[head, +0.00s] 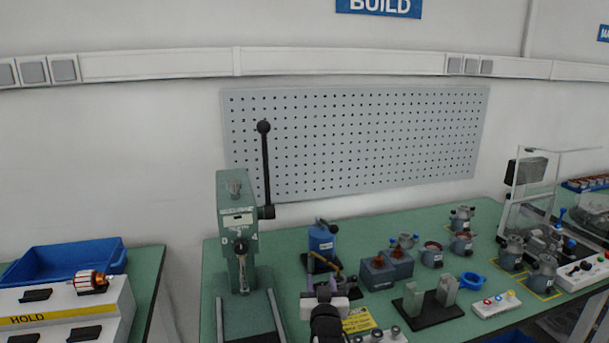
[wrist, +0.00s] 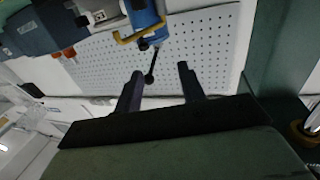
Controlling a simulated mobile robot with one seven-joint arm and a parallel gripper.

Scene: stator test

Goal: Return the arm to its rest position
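My gripper (wrist: 160,84) shows in the wrist view with its two dark fingers apart and nothing held between them. In the head view my arm rises at the bottom centre, over the front of the green bench (head: 450,262). The fingertips are hard to make out there. Beyond the fingers, the wrist view shows a blue tool (wrist: 143,14) and the pegboard (wrist: 205,50), both appearing upside down. The blue tool does not appear to touch the fingers.
A green lever press (head: 236,205) stands left of my arm. A blue bottle-shaped device (head: 321,240), grey blocks (head: 378,274), a black fixture (head: 428,308) and several motor housings (head: 462,243) crowd the bench. A blue tray (head: 66,262) lies on the left bench.

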